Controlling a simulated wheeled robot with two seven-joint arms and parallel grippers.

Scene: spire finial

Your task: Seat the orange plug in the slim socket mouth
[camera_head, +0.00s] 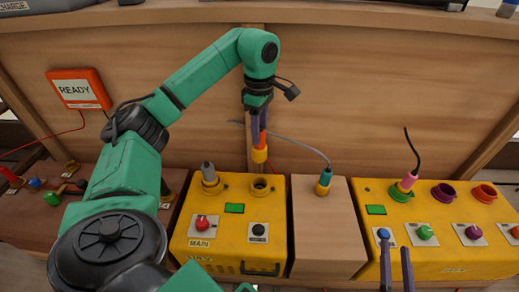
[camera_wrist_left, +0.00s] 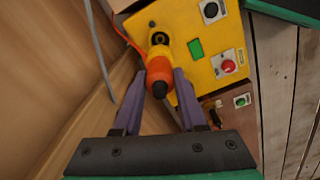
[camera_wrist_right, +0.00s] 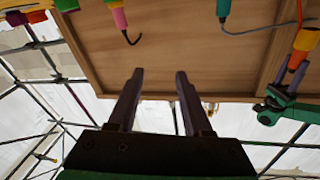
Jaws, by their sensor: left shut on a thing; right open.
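The orange plug (camera_head: 260,148), with a yellow lower end, is held by my left gripper (camera_head: 259,128). It hangs roughly upright above the left yellow box, apart from it. A dark open socket mouth (camera_head: 260,186) in that box lies just below the plug. In the left wrist view the plug (camera_wrist_left: 159,75) is between the fingers, and the socket mouth (camera_wrist_left: 160,38) shows beyond its yellow end. In the right wrist view the plug (camera_wrist_right: 299,50) is at the right edge. My right gripper (camera_head: 396,255) is open and empty before the right yellow box.
A grey plug (camera_head: 209,175) stands left of the socket mouth. A teal plug (camera_head: 326,177) stands on the cardboard-coloured box. The right yellow box (camera_head: 375,225) carries a pink plug (camera_head: 407,182), a purple socket (camera_head: 443,191) and an orange socket (camera_head: 484,193). A wooden wall rises behind.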

